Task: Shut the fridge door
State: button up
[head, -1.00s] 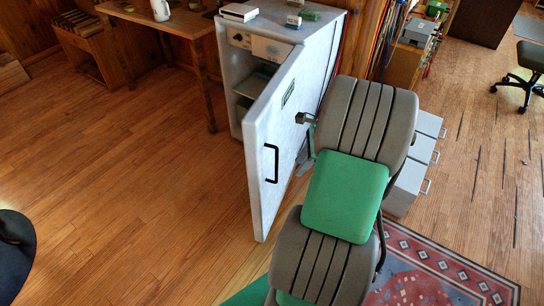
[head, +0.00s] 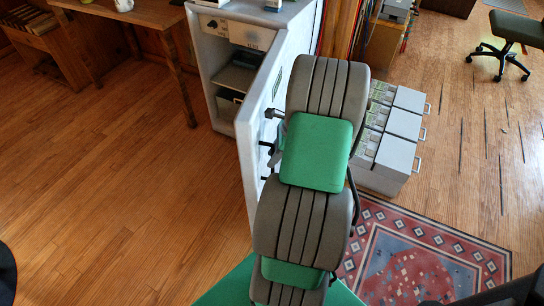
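The white fridge (head: 207,71) stands at the upper middle of the head view. Its door (head: 247,157) is open and swung out toward me, and the shelves inside (head: 236,78) show to the left of it. Dark pieces at the door's outer face (head: 265,178) look like its handle, seen nearly edge-on. My grey and green arm covers much of the door's right side. A small grey end part of my gripper (head: 273,113) shows left of the arm, close to the door's outer face. Its fingers are mostly hidden, and I cannot tell whether it touches the door.
Grey drawer units (head: 397,149) stand to the right of my arm. A red and blue rug (head: 425,255) lies at the lower right. A wooden desk (head: 150,14) stands at the upper left. Wooden floor (head: 110,190) left of the door is clear.

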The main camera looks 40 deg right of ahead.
jog(key=shift+w+f, duration=0.1)
jog(key=shift+f, duration=0.15)
jog(key=shift+c, duration=0.3)
grip_shut()
jog(key=shift+a, duration=0.1)
dwell(0.9)
